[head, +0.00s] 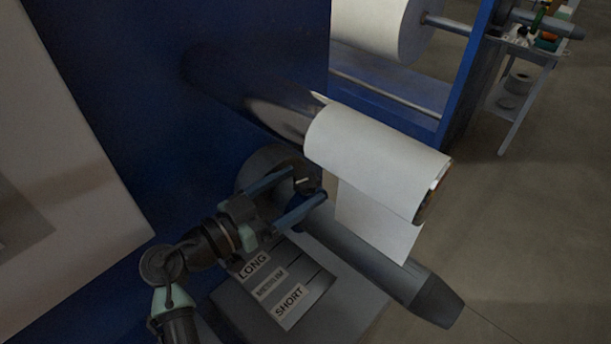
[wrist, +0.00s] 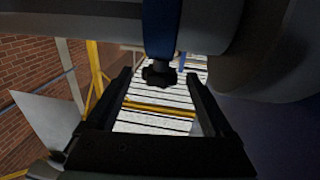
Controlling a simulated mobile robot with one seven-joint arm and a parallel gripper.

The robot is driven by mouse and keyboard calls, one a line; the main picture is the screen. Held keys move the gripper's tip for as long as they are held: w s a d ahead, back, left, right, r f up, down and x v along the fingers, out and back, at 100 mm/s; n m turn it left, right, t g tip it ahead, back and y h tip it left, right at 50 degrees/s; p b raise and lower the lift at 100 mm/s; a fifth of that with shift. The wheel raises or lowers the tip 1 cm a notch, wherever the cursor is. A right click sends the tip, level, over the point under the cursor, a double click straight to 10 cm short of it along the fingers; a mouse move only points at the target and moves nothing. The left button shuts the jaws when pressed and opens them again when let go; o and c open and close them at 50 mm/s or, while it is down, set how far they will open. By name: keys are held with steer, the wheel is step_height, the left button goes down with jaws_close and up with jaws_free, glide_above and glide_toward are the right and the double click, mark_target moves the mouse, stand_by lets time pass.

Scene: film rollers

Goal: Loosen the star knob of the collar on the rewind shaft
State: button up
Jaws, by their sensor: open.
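The star knob (wrist: 158,75) is a small dark lobed knob in the wrist view. It hangs below a blue band, which looks like the collar (wrist: 162,28), near the grey rewind shaft (head: 370,260). My gripper (wrist: 159,76) is open, with one finger on each side of the knob and a visible gap to both. The knob sits near fingertip level. In the head view my gripper (head: 309,187) reaches the shaft's inner end, and a dark knob shape shows between its fingertips. The fingers partly hide the collar there.
A white film roll (head: 375,155) hangs just above and right of my gripper, with a loose sheet down towards the shaft. Below lies a grey box labelled LONG, MEDIUM and SHORT (head: 275,290). A blue machine wall (head: 120,100) stands behind. Open floor lies right.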

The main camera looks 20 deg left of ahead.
steer(key=shift+x, duration=1.25)
steer(key=c, duration=1.3)
steer(key=shift+f, duration=0.1)
steer(key=shift+c, duration=0.3)
